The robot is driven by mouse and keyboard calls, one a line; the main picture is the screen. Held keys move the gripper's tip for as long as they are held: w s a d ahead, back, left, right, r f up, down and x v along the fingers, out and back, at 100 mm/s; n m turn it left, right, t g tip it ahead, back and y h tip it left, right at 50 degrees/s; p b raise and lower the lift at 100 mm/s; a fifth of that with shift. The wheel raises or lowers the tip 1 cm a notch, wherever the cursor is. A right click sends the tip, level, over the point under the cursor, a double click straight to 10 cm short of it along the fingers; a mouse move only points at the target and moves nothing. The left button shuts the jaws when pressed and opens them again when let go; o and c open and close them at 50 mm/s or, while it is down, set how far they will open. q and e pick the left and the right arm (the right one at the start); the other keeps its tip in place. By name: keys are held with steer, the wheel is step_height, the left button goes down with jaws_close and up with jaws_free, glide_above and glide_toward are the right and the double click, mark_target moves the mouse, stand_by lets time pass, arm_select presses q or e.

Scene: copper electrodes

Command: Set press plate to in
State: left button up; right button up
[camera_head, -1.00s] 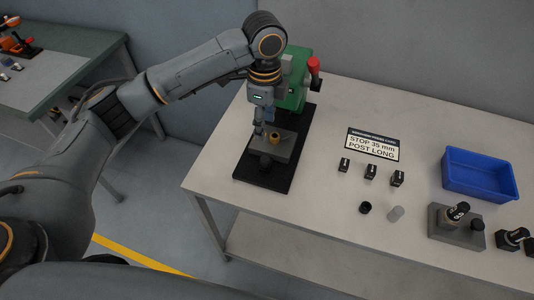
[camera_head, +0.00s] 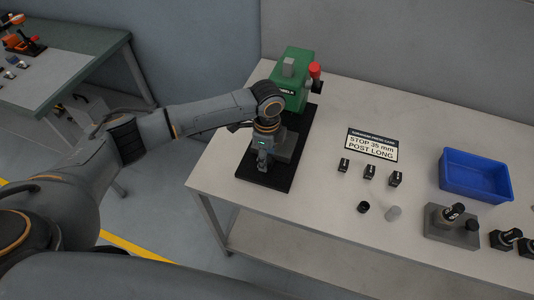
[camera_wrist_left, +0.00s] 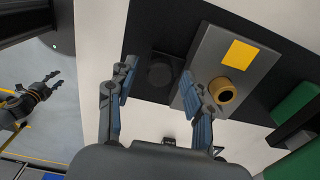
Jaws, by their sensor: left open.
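The green press (camera_head: 291,85) with a red-knobbed lever stands on a black base (camera_head: 282,178) at the left of the table. Its grey press plate (camera_head: 287,146) is partly hidden by my left arm in the head view. In the left wrist view the plate (camera_wrist_left: 208,62) carries a yellow square and a brass ring (camera_wrist_left: 222,89). A round black knob (camera_wrist_left: 160,72) sits beside the plate's edge. My left gripper (camera_head: 263,168) is open over the base's near end; in the wrist view its fingers (camera_wrist_left: 158,72) appear on either side of the knob. My right gripper (camera_wrist_left: 58,80) looks open, off the table.
A sign (camera_head: 371,145) reads "STOP 35 mm POST LONG". Several small black blocks (camera_head: 369,172), a black cup (camera_head: 363,207), a grey cylinder (camera_head: 393,213), a grey block holder (camera_head: 440,226) and a blue bin (camera_head: 447,181) are to the right. The table between press and sign is clear.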

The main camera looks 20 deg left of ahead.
arm_select(q)
steer(key=shift+c, duration=0.4)
jaws_close()
arm_select(e)
steer(key=shift+d, duration=0.15)
